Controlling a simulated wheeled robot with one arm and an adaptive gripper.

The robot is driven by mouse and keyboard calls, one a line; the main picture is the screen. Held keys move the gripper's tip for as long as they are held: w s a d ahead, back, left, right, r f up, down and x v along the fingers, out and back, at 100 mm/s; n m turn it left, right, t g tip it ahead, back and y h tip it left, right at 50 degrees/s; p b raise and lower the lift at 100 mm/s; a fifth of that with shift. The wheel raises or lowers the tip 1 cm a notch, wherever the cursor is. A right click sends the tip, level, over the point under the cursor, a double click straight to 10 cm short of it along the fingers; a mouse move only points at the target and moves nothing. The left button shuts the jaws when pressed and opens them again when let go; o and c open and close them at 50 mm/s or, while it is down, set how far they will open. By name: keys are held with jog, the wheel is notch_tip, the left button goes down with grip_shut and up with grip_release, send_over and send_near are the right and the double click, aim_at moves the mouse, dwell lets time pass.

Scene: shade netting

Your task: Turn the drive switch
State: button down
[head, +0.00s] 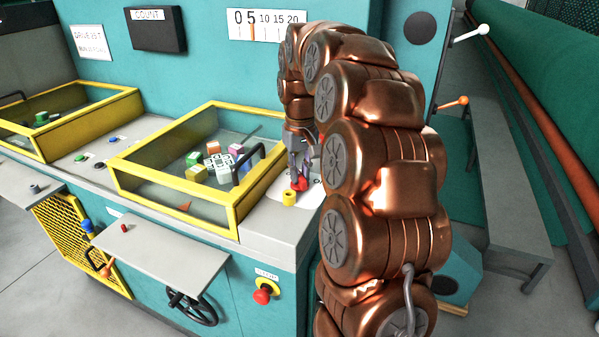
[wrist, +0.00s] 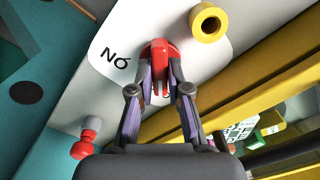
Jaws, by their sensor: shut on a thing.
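The drive switch is a red knob (wrist: 159,60) on a white label plate (wrist: 118,48) with partly covered lettering. In the head view the red knob (head: 300,184) shows at the right end of the teal machine's grey top. My gripper (wrist: 160,84) is shut on the red knob, with one finger on each side of it. The head view shows my gripper (head: 300,168) reaching down to the knob, partly hidden by my copper-coloured arm. The knob's lower part and some of the lettering are hidden behind the fingers.
A yellow hollow cylinder (wrist: 208,23) stands close beside the knob. A yellow-framed clear box (head: 236,224) with several coloured cubes is to the left. A red mushroom button (head: 262,296) sits on the front panel. A grey bench (head: 500,190) stands at the right.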

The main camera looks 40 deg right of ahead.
aim_at(300, 175)
jog(key=c, duration=1.1)
grip_release()
jog(key=shift+r, duration=6)
